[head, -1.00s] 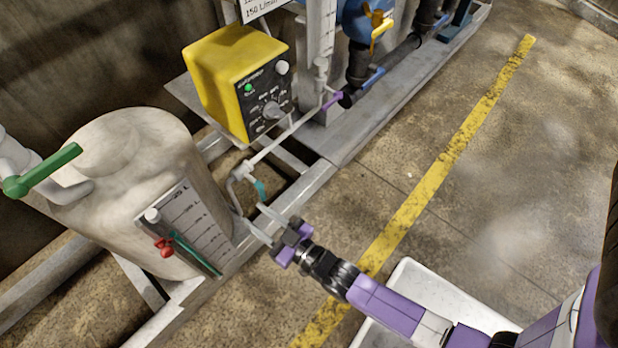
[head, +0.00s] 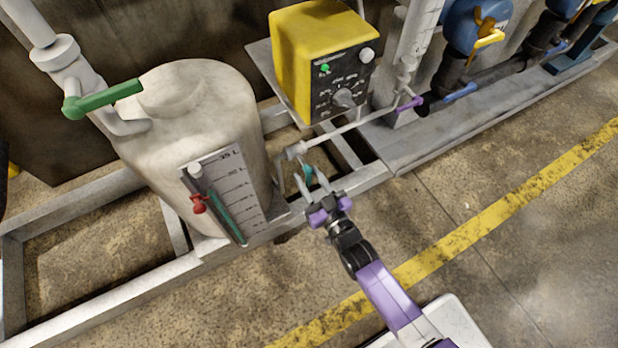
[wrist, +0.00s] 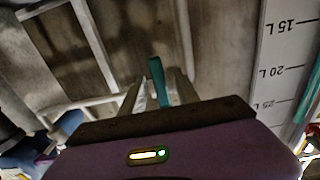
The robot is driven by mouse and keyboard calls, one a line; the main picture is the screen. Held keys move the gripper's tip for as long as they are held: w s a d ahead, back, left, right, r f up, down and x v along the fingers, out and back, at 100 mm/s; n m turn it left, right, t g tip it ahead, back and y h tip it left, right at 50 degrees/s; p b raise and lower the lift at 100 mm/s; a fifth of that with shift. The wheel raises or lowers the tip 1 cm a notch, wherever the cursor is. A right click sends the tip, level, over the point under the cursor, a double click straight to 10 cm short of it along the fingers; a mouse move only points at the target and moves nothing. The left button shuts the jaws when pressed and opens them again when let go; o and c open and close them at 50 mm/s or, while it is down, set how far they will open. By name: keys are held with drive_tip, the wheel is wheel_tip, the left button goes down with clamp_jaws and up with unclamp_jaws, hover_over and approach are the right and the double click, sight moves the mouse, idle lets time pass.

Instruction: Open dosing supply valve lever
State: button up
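A small teal lever (head: 308,174) sits on the thin pipe between the white tank (head: 190,125) and the yellow dosing pump (head: 318,55). No label shows on it. My gripper (head: 311,182) is open, with its two pale fingers pointing toward the teal lever. In the wrist view the teal lever (wrist: 157,80) stands upright in the picture, between the fingers (wrist: 160,92). Whether the fingers touch it, I cannot tell. The lever's lower part is hidden behind the gripper body in the wrist view.
A green lever (head: 105,98) is on the pipe at the tank's upper left. A red valve (head: 199,204) is on the level gauge (head: 228,195). Purple (head: 408,104) and blue (head: 460,92) levers are farther right. A grey frame (head: 110,295) runs below; the floor in front is open.

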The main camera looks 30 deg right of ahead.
clamp_jaws()
idle(1.5)
